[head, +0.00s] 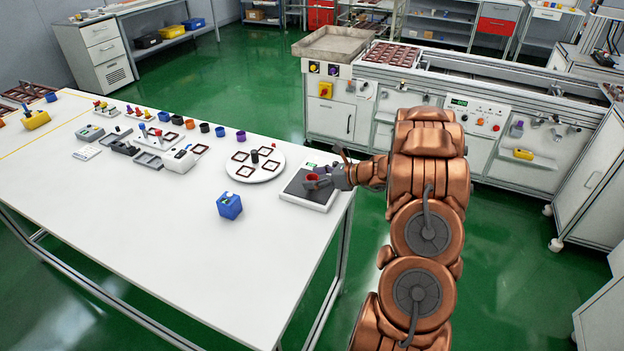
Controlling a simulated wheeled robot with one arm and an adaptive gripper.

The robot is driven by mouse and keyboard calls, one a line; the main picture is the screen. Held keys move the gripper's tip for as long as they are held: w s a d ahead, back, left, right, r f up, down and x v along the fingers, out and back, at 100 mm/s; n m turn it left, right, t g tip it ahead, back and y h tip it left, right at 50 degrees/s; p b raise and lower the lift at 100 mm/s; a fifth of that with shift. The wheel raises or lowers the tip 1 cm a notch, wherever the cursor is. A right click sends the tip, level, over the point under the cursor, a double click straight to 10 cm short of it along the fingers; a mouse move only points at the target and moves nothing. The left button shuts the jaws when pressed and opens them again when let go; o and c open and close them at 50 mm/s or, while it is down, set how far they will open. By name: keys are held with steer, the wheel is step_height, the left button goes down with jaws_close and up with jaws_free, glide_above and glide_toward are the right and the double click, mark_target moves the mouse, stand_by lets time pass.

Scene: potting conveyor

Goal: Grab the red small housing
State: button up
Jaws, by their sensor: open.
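The red small housing (312,178) stands on the dark top of a flat scale-like device (306,201) at the right end of the white table. My gripper (323,177) reaches in from the right, just beside the housing, with its fingers open. The fingers partly hide the housing. I cannot tell whether any finger touches it.
A white round plate (275,172) with several square frames and a dark cylinder lies left of the device. A blue block (229,206) stands nearer. Small cups, trays and tools line the table's far side. The front of the white table (180,260) is clear.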

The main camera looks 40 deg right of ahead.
steer(key=shift+w+a+f, duration=0.1)
steer(key=shift+w, duration=0.05)
steer(key=shift+c, duration=0.3)
steer(key=c, duration=0.9)
steer(key=shift+o, duration=0.2)
